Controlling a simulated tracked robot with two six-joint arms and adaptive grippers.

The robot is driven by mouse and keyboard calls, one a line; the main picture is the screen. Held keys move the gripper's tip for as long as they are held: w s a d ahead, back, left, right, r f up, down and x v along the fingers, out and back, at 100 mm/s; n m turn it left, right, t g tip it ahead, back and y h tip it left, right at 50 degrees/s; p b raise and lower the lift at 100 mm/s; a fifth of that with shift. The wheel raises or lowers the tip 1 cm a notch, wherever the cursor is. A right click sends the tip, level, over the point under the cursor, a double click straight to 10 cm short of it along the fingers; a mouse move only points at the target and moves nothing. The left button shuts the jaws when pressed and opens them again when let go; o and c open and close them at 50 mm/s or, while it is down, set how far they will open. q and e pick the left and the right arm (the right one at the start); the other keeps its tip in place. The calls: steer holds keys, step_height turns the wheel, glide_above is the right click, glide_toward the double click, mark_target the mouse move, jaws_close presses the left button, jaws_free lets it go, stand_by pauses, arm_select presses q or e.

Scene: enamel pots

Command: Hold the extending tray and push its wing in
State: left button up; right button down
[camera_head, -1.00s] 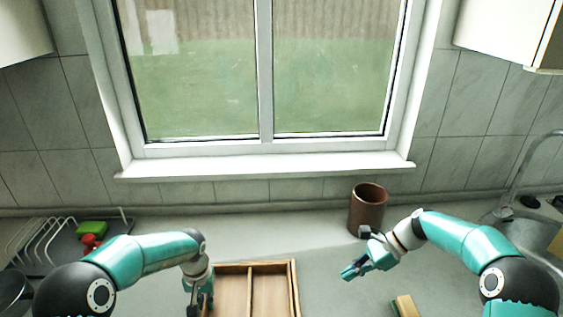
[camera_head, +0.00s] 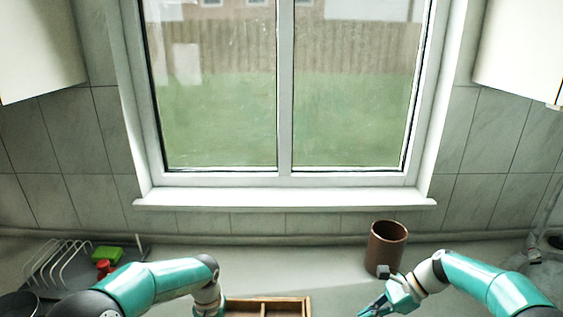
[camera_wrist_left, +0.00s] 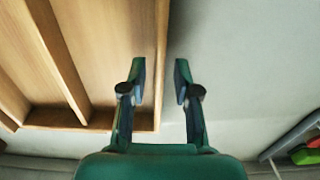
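The wooden tray (camera_head: 267,301) shows at the bottom edge of the head view; only its far end is visible, and its wing cannot be made out. In the left wrist view, the tray (camera_wrist_left: 115,60) fills the left half, with a divider and a side wall. My left gripper (camera_wrist_left: 160,80) is open, with one finger over the tray's inside and the other beyond its side wall. The wall lies between the fingers, not clamped. My right gripper (camera_head: 372,306) hangs to the right of the tray, apart from it; its finger opening is unclear.
A brown cylindrical pot (camera_head: 387,248) stands behind my right gripper. A dish rack (camera_head: 62,264) with a green item (camera_head: 107,253) and a red item (camera_head: 104,269) is at the left. The counter between tray and pot is clear. A tap is at the far right.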

arm_select(q)
steer(key=shift+r, duration=2.65)
steer(key=shift+o, duration=0.2)
steer(key=o, duration=0.5)
step_height(320, 180, up, 18)
steer(key=shift+f, duration=0.1)
